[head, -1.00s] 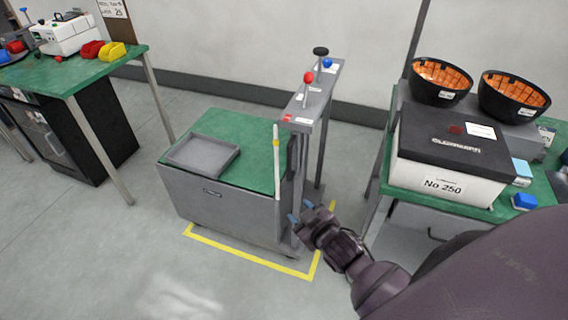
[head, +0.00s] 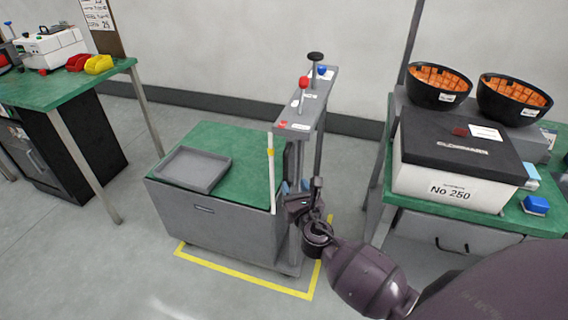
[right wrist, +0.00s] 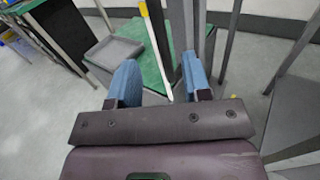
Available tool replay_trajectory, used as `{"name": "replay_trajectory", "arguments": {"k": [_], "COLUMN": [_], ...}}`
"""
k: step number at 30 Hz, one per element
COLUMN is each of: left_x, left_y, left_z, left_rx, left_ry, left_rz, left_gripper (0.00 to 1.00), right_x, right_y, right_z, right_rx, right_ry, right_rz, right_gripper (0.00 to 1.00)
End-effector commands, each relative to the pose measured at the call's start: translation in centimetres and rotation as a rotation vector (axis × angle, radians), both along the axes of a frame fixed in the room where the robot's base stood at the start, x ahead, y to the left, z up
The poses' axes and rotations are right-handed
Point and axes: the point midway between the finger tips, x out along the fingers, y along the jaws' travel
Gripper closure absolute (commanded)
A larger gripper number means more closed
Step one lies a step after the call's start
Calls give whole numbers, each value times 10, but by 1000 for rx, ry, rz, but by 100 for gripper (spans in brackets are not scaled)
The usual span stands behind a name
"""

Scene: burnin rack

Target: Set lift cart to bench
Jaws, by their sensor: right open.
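The lift cart (head: 215,226) is a grey box with a green top, standing on the floor inside a yellow outline. A shallow grey tray (head: 193,169) rests on its top. A white upright rod with a yellow mark (head: 271,180) stands at its right front. A grey post panel (head: 306,103) beside it carries a red-knobbed lever (head: 303,82), a black knob (head: 315,57) and a blue knob (head: 321,71). My right gripper (head: 296,187) is below the panel, by the cart's right side. Its blue fingers (right wrist: 160,80) are apart with nothing between them. My left gripper is out of view.
A green bench (head: 392,198) at right holds a black-lidded white box (head: 450,182) and two black bowls with orange insides (head: 437,85). Another green bench (head: 95,88) stands at left. Floor between the cart and left bench is clear.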

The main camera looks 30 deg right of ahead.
Motion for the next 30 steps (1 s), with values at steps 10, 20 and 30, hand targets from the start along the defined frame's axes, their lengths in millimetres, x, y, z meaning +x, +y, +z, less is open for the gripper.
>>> {"name": "replay_trajectory", "arguments": {"k": [10,20,30], "left_x": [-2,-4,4], "left_y": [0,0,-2], "left_z": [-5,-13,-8], "left_rx": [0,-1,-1], "left_ry": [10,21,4], "left_rz": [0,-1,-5], "left_gripper": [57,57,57], "right_x": [28,81,104], "right_y": [-8,-22,-29], "right_z": [-1,-2,-1], "right_rx": [-25,-23,-22], "right_ry": [8,10,9], "right_rz": [0,0,1], "right_gripper": [56,56,56]}}
